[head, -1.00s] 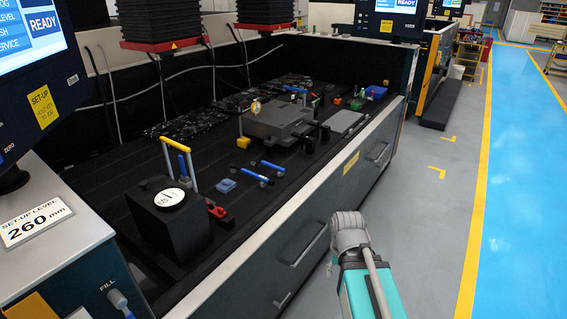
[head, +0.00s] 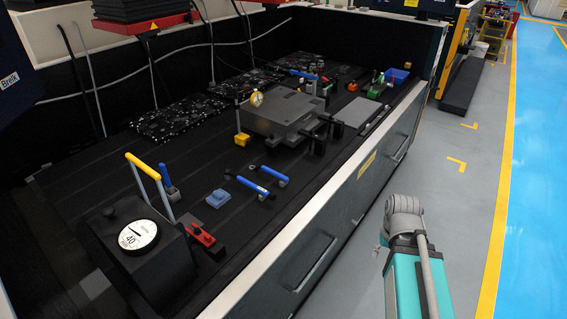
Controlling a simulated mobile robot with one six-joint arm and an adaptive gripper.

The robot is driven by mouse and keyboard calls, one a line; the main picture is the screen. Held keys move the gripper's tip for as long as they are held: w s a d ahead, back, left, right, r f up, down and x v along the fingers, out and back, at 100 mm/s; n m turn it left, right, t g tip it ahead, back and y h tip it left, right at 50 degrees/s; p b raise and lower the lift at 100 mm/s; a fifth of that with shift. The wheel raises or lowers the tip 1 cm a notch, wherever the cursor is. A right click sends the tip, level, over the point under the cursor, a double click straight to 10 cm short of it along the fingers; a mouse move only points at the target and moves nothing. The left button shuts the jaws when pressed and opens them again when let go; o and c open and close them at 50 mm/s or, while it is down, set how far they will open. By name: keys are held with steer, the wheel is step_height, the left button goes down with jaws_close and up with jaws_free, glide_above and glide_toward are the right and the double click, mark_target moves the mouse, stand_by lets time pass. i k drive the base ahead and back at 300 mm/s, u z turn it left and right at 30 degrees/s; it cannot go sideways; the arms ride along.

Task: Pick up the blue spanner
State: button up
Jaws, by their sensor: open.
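Two blue-handled tools with grey ends lie side by side near the middle front of the black table (head: 100,172) in the head view: a nearer blue tool (head: 252,186) and a farther blue tool (head: 272,174). Another long blue-handled item (head: 303,74) lies farther back. At this size I cannot tell which one is the spanner. My arm shows at the lower right, outside the table's front edge and apart from the tools. My gripper itself cannot be made out.
A red clamp (head: 202,237) and a blue-grey block (head: 218,198) are nearby. A grey block (head: 285,115) stands behind the tools. The floor aisle (head: 470,170) at right is clear.

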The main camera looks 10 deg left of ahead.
mark_target(269, 171)
steer(key=u, duration=0.15)
steer(key=i, duration=0.85)
steer(key=u, duration=0.5)
